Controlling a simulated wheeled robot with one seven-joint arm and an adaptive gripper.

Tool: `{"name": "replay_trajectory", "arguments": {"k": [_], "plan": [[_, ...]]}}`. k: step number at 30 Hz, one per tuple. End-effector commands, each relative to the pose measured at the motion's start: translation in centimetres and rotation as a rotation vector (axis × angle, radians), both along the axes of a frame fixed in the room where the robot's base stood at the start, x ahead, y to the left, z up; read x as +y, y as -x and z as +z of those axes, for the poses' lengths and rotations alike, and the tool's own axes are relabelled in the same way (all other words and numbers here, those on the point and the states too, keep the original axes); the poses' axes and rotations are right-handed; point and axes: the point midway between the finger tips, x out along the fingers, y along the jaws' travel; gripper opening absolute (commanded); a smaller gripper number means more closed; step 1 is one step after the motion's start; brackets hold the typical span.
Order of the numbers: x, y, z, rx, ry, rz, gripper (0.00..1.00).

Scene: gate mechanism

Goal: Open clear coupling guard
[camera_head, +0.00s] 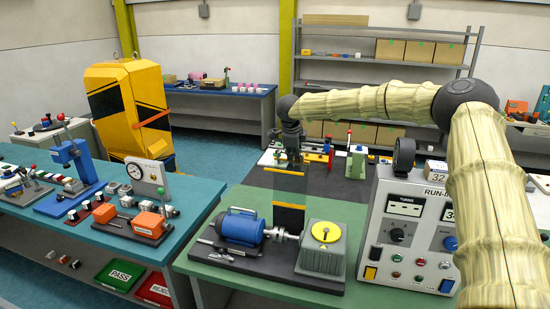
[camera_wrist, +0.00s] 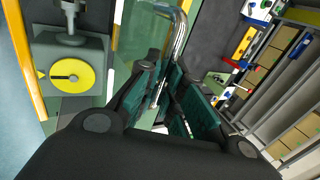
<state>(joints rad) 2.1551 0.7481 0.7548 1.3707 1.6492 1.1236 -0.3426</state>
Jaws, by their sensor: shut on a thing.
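The clear coupling guard (camera_head: 289,188) is a see-through panel with yellow strips along its edges. In the head view it stands raised behind the blue motor (camera_head: 241,227) and the grey gearbox (camera_head: 322,249) with a yellow disc. The metal coupling (camera_head: 281,234) between them shows uncovered. My gripper (camera_head: 292,158) is at the guard's upper part. In the wrist view my gripper (camera_wrist: 163,98) is shut on a bent chrome handle (camera_wrist: 179,38). The handle's join to the guard is not clear. The gearbox disc (camera_wrist: 72,77) shows at the left.
A control panel (camera_head: 407,232) with dials and buttons stands right of the gearbox, below my arm. A blue-topped bench (camera_head: 193,208) with fixtures is at left. A yellow-black cabinet (camera_head: 133,112) and shelves (camera_head: 383,60) stand behind.

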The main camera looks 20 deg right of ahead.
Motion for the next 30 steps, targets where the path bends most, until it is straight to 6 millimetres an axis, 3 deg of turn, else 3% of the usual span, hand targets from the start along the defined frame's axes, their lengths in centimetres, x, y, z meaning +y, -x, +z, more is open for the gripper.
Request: {"name": "replay_trajectory", "arguments": {"k": [1,6,17,18,21,30], "plan": [[-1.0,0.2,-0.1,0.009,-0.003,-0.008,0.0],[-2.0,0.4,-0.2,0.023,-0.012,-0.017,0.0],[-2.1,0.4,-0.2,0.026,-0.011,-0.017,0.0],[-2.1,0.4,-0.2,0.026,-0.011,-0.017,0.15],[-1.9,0.3,-0.2,0.025,-0.012,-0.015,0.32],[-1.9,0.3,-0.2,0.024,-0.013,-0.016,0.32]]}}
